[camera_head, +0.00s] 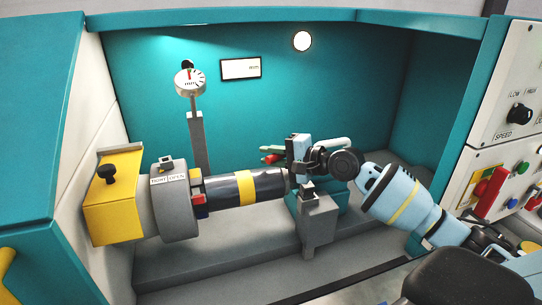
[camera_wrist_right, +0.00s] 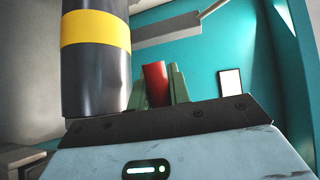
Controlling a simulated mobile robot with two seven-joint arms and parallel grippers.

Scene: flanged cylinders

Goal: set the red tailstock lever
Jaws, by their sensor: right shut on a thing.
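The red tailstock lever (camera_head: 267,159) shows as a small red piece near the right end of the workpiece in the head view. In the right wrist view the red lever (camera_wrist_right: 155,82) stands between two green fingers. My right gripper (camera_head: 273,153) reaches in from the right over the grey tailstock (camera_head: 318,222) and is shut on the lever. The fingers hide the lever's sides, and the gripper body hides its lower end. My left gripper is in neither view.
A dark cylinder with a yellow band (camera_head: 246,187) runs from the grey chuck (camera_head: 173,205) toward the tailstock; in the wrist view it stands close left of the fingers. A dial gauge (camera_head: 189,82) stands behind. A control panel (camera_head: 505,165) is at the right.

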